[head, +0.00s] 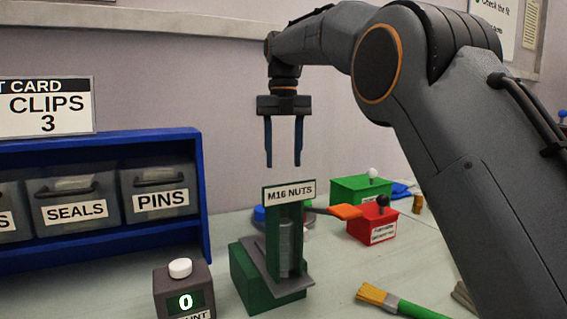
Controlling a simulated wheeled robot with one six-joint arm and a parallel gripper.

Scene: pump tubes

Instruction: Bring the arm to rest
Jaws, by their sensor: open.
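My gripper (283,163) points straight down with its two dark blue fingers apart and nothing between them. It hangs in the air just above the green dispenser (271,235) labelled M16 NUTS, a little clear of its sign. A grey column, perhaps stacked nuts (290,247), shows inside the dispenser. My grey arm reaches in from the right and bends down to the gripper.
A blue rack (203,200) with labelled bins stands left. A counter box (184,289) reading 0 sits in front. Red (374,226) and green (358,188) boxes stand behind right. A green-handled brush (398,302) lies at the front right.

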